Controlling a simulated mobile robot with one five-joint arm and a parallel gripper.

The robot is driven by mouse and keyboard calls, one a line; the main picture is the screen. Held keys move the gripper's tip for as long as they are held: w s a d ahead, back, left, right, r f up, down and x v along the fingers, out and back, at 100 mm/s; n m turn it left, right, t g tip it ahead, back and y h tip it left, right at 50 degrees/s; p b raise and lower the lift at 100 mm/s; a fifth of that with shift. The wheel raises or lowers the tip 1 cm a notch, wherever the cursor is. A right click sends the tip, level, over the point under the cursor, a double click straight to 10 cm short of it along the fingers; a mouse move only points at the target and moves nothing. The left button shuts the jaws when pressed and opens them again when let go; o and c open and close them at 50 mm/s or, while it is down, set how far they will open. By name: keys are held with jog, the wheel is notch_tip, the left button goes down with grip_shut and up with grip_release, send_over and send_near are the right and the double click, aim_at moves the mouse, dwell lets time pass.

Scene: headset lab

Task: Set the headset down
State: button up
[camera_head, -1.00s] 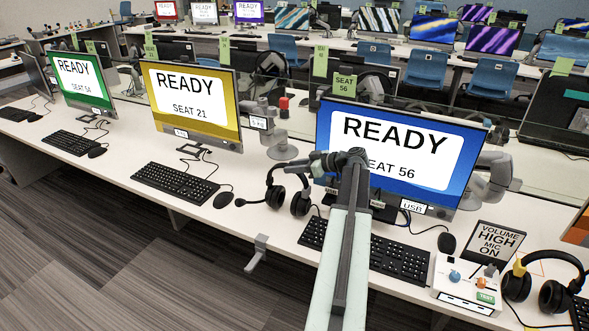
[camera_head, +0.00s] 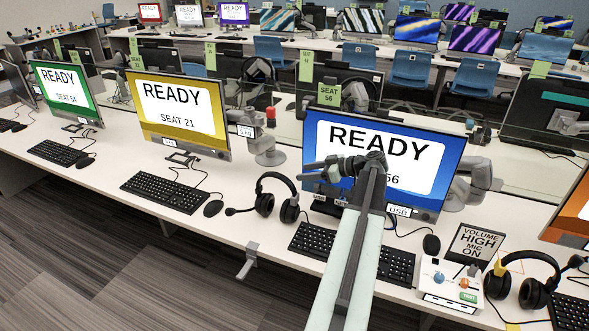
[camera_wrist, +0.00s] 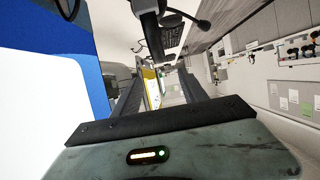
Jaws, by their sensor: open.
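A black headset (camera_head: 266,196) rests on the white desk between the Seat 21 and Seat 56 monitors, headband up, earcups at the desk and mic boom out to the left. My gripper (camera_head: 318,174) is open and empty in front of the Seat 56 monitor (camera_head: 390,160), fingers pointing left, apart from the headset. In the wrist view my gripper (camera_wrist: 162,85) shows two spread fingers with nothing between them. A dark headset with a mic boom (camera_wrist: 188,18) shows at the top there, partly cut off. A second black headset (camera_head: 530,286) lies at the desk's right end.
A control box with knobs (camera_head: 452,284) and a "VOLUME HIGH MIC ON" sign (camera_head: 476,243) stand at right. Keyboards (camera_head: 312,240) and mice (camera_head: 431,244) lie along the desk. A clamp (camera_head: 247,262) hangs at the front edge.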

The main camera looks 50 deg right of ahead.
jog(key=shift+s+d+r, duration=0.15)
jog(key=shift+s+r, duration=0.05)
jog(key=shift+s, duration=0.35)
jog(key=w+a+f+g+y, duration=0.1)
jog(key=w+a+f+g, duration=0.3)
jog(key=a, duration=0.6)
jog(key=w+a+f+g+y, duration=0.1)
jog(key=w+a+f+g, duration=0.15)
jog(key=w+a, duration=0.6)
jog(key=w+a+f+g, duration=0.2)
jog(key=w+a+f, duration=0.1)
jog(key=a, duration=1)
jog(key=s+a+f+m+g+h, duration=0.1)
jog(key=a+f+g+h, duration=0.1)
jog(key=a, duration=1.1)
jog(key=s+a+f+m+g+h, duration=0.1)
jog(key=s+a+f+g+h, duration=0.1)
jog(key=a, duration=1.1)
jog(key=shift+a+f+m+g+h, duration=0.35)
jog(key=shift+a+f+m+h, duration=0.05)
jog(key=shift+f+h, duration=0.2)
